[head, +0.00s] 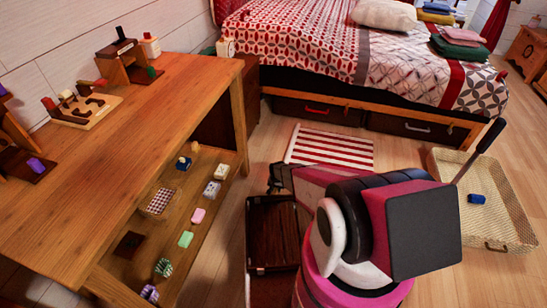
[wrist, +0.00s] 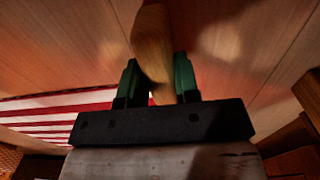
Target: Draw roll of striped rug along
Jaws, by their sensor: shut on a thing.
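The red-and-white striped rug (head: 330,148) lies on the wooden floor in front of the bed. Its visible part looks flat in the head view, and I cannot make out a roll. In the wrist view the rug (wrist: 50,112) is at the left, beside my gripper. My gripper (wrist: 157,65) has its green fingers shut on a tan, rounded thing (wrist: 152,35); I cannot tell what it is. In the head view my gripper (head: 275,180) is low, just left of the rug's near edge, and my arm hides part of the area.
A long wooden table (head: 130,150) with a lower shelf of small items stands at the left. The bed (head: 350,50) with drawers is behind the rug. A woven tray (head: 500,215) holding a blue item lies at the right. A dark open box (head: 272,235) is near my base.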

